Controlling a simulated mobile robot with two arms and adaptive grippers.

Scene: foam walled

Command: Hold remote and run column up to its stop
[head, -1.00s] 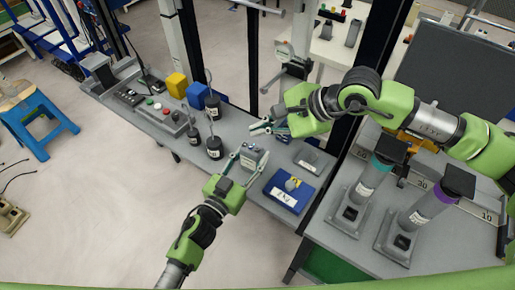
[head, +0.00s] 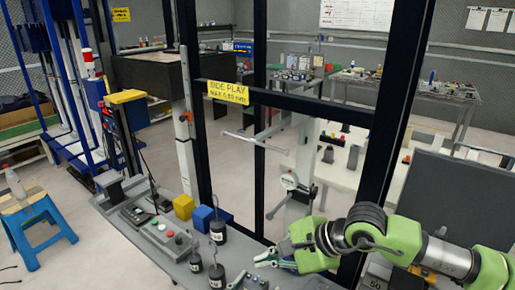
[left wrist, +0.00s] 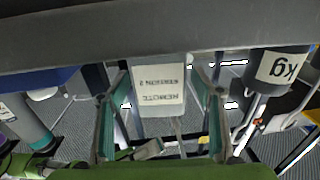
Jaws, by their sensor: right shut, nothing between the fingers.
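The remote (left wrist: 160,92), a pale box with upside-down lettering "REMOTE STATION 2", is between the fingers of my left gripper (left wrist: 162,76) in the left wrist view. The fingers stand on both sides, with narrow gaps to the box, so the gripper looks open. In the head view only a teal fingertip of it and part of the grey remote (head: 256,283) show at the bottom edge. My right gripper (head: 268,258) is shut and empty above the bench. A pale upright column (head: 186,120) stands behind the bench; I cannot tell whether it is the task's column.
The grey bench (head: 125,232) carries a control box (head: 166,238), a yellow block (head: 184,206), a blue block (head: 203,218) and black weights (head: 217,277). Dark frame posts with a yellow side-play sign (head: 228,92) rise behind. A blue stool (head: 38,225) stands left.

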